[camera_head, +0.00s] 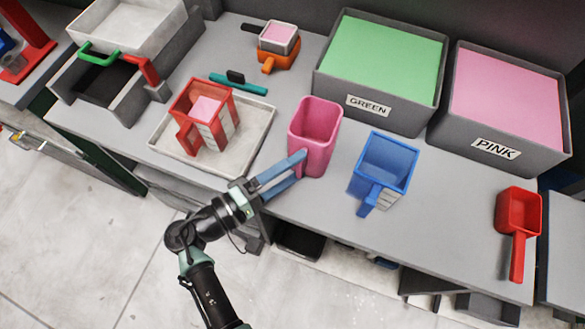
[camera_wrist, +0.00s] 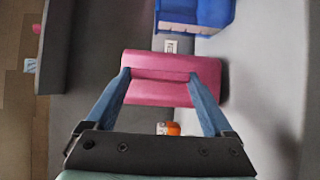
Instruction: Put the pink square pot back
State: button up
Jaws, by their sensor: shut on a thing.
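The pink square pot (camera_head: 318,125) stands at the middle of the grey bench in the head view, its open top facing up and looking empty. My gripper (camera_head: 302,166) reaches it from the lower left, with its two blue fingers at the pot's lower part. In the wrist view the pink pot (camera_wrist: 172,78) lies between the fingertips (camera_wrist: 168,84), one finger at each side, so my gripper is shut on it. Whether the pot's base touches the bench is hard to tell.
A blue pot with a handle (camera_head: 382,165) stands close on the right. The green bin (camera_head: 368,106) and pink bin (camera_head: 495,148) are behind. A tray (camera_head: 250,140) holding a red pot (camera_head: 187,128) is on the left. A red scoop (camera_head: 518,215) lies far right.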

jog(key=shift+f, duration=0.5)
jog(key=shift+f, duration=0.25)
jog(key=o, duration=1.2)
jog(key=shift+r, duration=0.1)
jog(key=shift+r, duration=0.2)
jog(key=b+v, duration=0.2)
jog(key=v, duration=1)
jog(key=shift+b, duration=0.35)
